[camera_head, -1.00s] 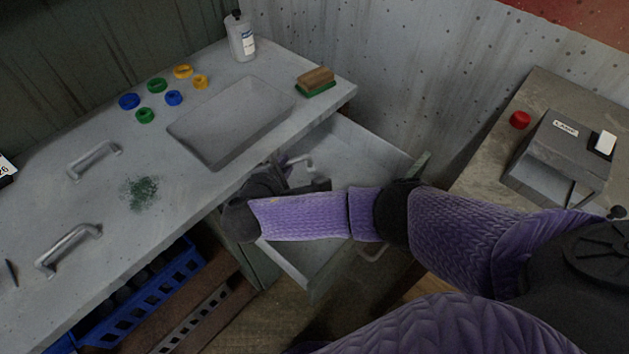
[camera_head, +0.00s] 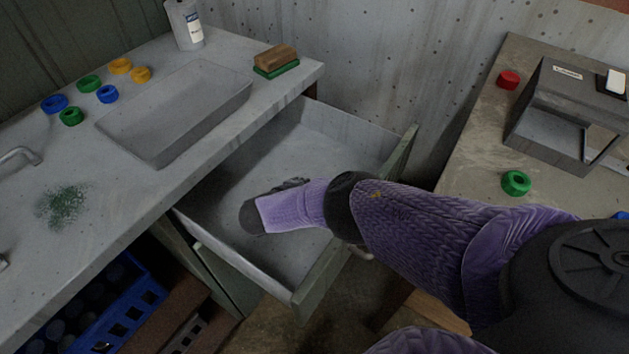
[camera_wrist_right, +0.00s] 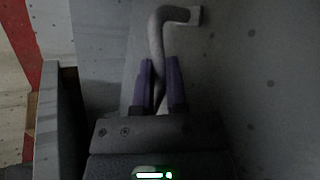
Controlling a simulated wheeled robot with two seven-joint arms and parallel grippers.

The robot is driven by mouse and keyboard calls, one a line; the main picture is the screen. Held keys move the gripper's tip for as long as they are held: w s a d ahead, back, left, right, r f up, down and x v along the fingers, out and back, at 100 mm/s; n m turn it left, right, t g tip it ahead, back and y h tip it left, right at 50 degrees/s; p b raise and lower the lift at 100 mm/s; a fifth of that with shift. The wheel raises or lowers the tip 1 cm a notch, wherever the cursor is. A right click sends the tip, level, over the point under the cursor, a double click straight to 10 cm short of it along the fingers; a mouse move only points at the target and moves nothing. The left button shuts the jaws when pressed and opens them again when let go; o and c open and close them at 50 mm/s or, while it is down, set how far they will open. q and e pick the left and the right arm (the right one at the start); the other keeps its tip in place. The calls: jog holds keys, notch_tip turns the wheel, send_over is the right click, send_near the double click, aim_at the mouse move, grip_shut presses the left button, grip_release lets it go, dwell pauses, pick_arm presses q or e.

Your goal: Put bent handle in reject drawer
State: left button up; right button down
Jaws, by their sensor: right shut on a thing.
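The reject drawer (camera_head: 300,152) is pulled open under the workbench in the head view, and its visible floor looks bare. My right arm reaches over its front into it. The right gripper (camera_wrist_right: 159,66) is hidden under my own wrist in the head view. In the right wrist view its two purple fingers are shut on the bent handle (camera_wrist_right: 157,34), a grey bar with a curved top end, which sticks out beyond the fingertips. The handle cannot be seen in the head view. Whether it touches the drawer floor I cannot tell. My left gripper is not in view.
The bench holds a grey tray (camera_head: 171,140), a brush (camera_head: 275,62), a bottle (camera_head: 186,25), several coloured rings and part of another handle (camera_head: 20,158). A blue crate (camera_head: 118,318) sits below. A side table at right carries a grey fixture (camera_head: 562,80) and a green ring (camera_head: 516,183).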

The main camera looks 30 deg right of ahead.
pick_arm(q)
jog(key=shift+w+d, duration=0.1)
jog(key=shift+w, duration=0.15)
pick_arm(e)
jog(key=c, duration=1)
grip_release()
jog(key=shift+c, duration=0.2)
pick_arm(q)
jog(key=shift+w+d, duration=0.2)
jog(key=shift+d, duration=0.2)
pick_arm(e)
jog(key=shift+o, duration=0.5)
jog(key=shift+r, duration=0.25)
jog(key=p+v, duration=0.3)
jog(key=v, duration=0.8)
jog(key=shift+a+p, duration=0.15)
jog(key=shift+p, duration=0.2)
jog(key=shift+s+a+r, duration=0.1)
jog(key=shift+a+r, duration=0.05)
jog(key=shift+a, duration=0.1)
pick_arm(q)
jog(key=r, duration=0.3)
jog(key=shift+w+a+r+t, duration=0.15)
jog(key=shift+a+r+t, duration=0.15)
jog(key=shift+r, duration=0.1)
pick_arm(e)
jog(key=shift+a, duration=0.1)
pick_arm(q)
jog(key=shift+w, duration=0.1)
